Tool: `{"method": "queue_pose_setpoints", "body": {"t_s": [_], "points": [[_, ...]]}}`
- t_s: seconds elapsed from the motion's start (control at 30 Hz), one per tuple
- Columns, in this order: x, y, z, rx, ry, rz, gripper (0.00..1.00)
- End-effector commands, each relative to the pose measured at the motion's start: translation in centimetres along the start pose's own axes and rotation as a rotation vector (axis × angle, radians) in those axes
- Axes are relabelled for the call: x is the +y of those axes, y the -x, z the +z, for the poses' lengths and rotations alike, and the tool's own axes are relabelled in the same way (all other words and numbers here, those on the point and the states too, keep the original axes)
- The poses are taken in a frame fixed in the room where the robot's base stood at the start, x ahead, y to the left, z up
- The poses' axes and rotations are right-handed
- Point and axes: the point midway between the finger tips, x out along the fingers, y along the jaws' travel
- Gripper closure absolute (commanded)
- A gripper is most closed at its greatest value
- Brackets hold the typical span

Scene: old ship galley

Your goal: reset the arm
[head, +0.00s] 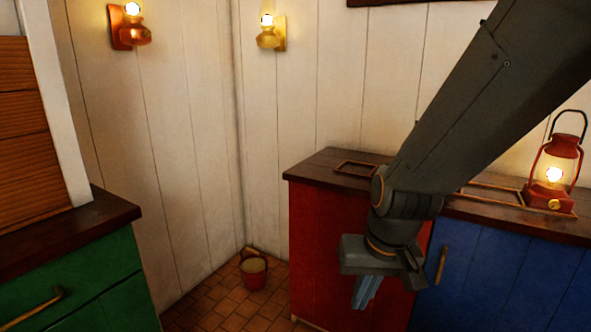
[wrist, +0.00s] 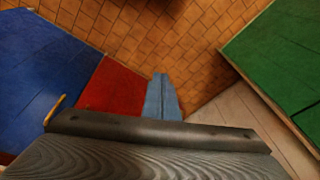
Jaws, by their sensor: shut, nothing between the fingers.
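My gripper (head: 366,291) hangs pointing down in front of the red cabinet (head: 325,247) in the head view. Its two blue-grey fingers are together with nothing between them. In the wrist view my gripper (wrist: 162,98) shows the fingers side by side above the tiled floor (wrist: 165,45). My arm reaches in from the upper right of the head view and hides part of the red cabinet and its dark top.
A blue cabinet (head: 490,265) adjoins the red one, with a lit red lantern (head: 555,170) on top. A green cabinet (head: 80,275) stands at left. A red bucket (head: 253,272) sits on the floor in the corner.

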Motion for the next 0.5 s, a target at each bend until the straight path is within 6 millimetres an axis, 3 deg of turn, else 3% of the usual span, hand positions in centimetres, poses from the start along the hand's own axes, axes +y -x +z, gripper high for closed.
{"method": "queue_pose_setpoints", "body": {"t_s": [0.37, 0.5], "points": [[1.6, 5.0, 7.2, -0.210, 0.099, 0.048, 1.00], [2.1, 6.1, 7.4, -0.223, 0.088, 0.055, 1.00]]}}
